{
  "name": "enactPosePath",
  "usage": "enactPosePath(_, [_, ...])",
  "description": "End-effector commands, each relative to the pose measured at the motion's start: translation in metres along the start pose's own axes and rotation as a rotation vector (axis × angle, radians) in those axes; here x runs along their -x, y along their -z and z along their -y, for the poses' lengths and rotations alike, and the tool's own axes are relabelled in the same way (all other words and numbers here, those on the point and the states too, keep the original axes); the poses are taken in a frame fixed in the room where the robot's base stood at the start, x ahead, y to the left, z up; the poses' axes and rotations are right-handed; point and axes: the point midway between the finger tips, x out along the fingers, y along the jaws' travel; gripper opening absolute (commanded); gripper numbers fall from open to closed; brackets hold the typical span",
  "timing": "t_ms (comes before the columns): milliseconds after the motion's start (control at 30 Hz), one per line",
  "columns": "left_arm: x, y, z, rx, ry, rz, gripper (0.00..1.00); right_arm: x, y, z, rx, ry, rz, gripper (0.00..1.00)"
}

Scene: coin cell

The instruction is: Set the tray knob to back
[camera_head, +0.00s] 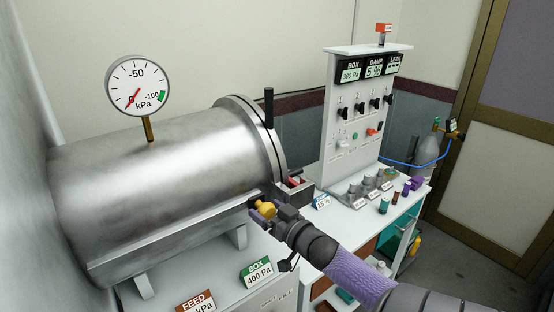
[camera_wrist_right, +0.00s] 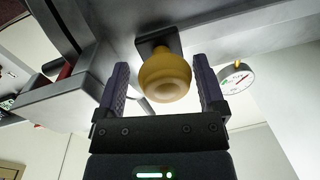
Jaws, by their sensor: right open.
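A yellow rounded knob (camera_head: 266,209) sits on a dark square mount at the lower front end of the big metal cylinder. In the right wrist view the knob (camera_wrist_right: 165,78) stands between the two fingers of my right gripper (camera_wrist_right: 159,68). The fingers are open, with a gap showing on each side of the knob. In the head view my right gripper (camera_head: 262,212) is at the knob and partly covers it. A small open tray (camera_head: 297,191) with something red in it is at the cylinder's open end. My left gripper is out of view.
The metal cylinder (camera_head: 160,190) with a round pressure gauge (camera_head: 138,86) fills the left. BOX (camera_head: 257,271) and FEED (camera_head: 195,302) signs stand below the cylinder.

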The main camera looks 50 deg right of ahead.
Motion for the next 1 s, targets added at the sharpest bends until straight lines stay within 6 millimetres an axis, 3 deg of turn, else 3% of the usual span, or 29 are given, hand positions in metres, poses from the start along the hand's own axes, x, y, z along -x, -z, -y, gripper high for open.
enactPosePath(300, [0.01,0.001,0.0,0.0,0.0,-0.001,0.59,0.066,0.001,0.0,0.0,-0.002,0.003,0.89])
enactPosePath(433, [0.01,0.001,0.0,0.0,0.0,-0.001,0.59,0.084,0.0,0.0,0.001,-0.002,0.002,0.89])
enactPosePath(933, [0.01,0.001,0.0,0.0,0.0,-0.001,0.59,0.09,0.0,-0.001,0.001,-0.003,0.0,0.89])
enactPosePath(1000, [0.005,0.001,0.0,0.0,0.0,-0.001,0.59,0.092,-0.013,-0.003,0.002,-0.016,0.019,0.89])
